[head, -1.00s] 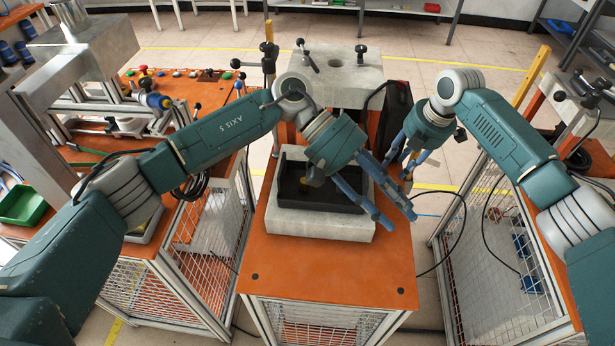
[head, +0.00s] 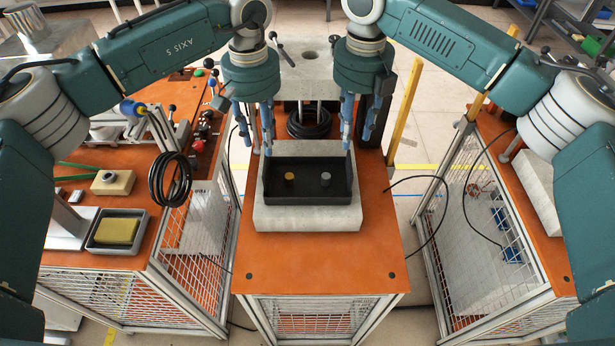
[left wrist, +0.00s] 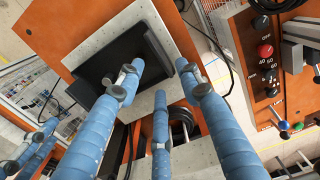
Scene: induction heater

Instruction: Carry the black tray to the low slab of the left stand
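The black tray (head: 308,196) sits on the low pale slab (head: 300,221) of the middle stand, with a small brass piece (head: 290,177) and a small grey piece (head: 325,180) inside. My left gripper (head: 257,130) points down by the tray's far left corner, its blue fingers apart and empty. My right gripper (head: 358,128) points down by the far right corner, also open and empty. Whether fingertips touch the tray I cannot tell. The left wrist view shows the tray (left wrist: 112,68) beyond the left gripper's spread fingers (left wrist: 160,80). The left stand (head: 110,255) is partly hidden by my arm.
A tall pale block (head: 305,65) stands behind the tray. The middle stand's orange front (head: 320,262) is clear.

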